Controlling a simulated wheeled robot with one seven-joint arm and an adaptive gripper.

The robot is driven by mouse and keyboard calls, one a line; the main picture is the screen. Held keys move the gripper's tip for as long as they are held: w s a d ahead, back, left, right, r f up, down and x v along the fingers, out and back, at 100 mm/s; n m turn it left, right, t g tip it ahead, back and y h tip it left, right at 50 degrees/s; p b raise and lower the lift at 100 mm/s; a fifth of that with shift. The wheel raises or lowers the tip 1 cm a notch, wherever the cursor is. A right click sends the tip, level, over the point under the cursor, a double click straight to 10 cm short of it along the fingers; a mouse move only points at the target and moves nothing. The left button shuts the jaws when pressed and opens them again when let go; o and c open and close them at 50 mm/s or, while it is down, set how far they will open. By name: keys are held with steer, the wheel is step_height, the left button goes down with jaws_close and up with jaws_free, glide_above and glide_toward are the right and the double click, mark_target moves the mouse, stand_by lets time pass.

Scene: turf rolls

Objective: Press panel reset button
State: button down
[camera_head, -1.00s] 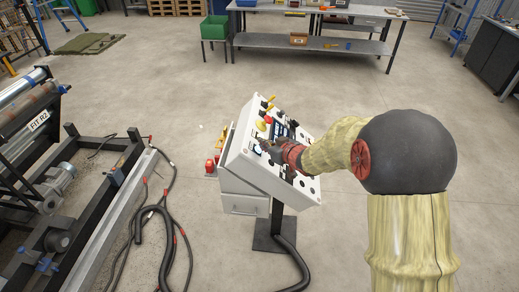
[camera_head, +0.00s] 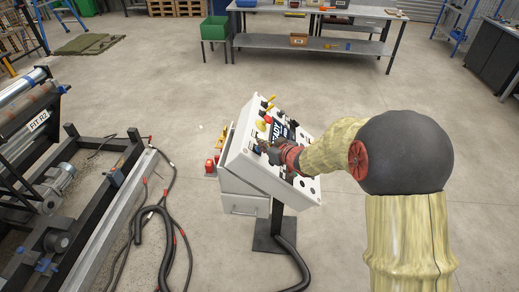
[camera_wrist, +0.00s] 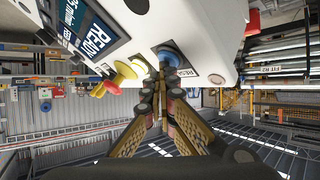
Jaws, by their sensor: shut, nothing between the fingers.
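The white control panel (camera_head: 238,160) stands tilted on a post in the middle of the head view. In the wrist view its blue button (camera_wrist: 168,54) sits beside a label reading RESET (camera_wrist: 183,72). My gripper (camera_wrist: 162,72) is shut and empty, with its fingertips right at the lower edge of the blue button. They look to be touching it or very close; how far it is pressed I cannot tell. My gripper (camera_head: 262,146) also shows over the panel face in the head view, hiding part of it. The panel screen (camera_wrist: 90,35) reads READY.
A yellow knob (camera_wrist: 131,70) sits next to the blue button. Red and yellow controls line the panel's far side. A roller machine (camera_head: 60,180) and loose black cables (camera_head: 160,215) lie to the left. A workbench (camera_head: 305,45) stands behind; the floor between is clear.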

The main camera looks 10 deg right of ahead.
stand_by(0.4)
steer(key=shift+s+d+r+p, duration=0.15)
steer(key=shift+d+r+p, duration=0.45)
steer(key=shift+p, duration=0.35)
steer(key=d+r+p, duration=0.1)
steer(key=r+p, duration=0.1)
steer(key=s+d+r+p, duration=0.1)
steer(key=d+r+p, duration=0.1)
steer(key=p, duration=0.1)
steer(key=shift+f, duration=0.1)
stand_by(0.6)
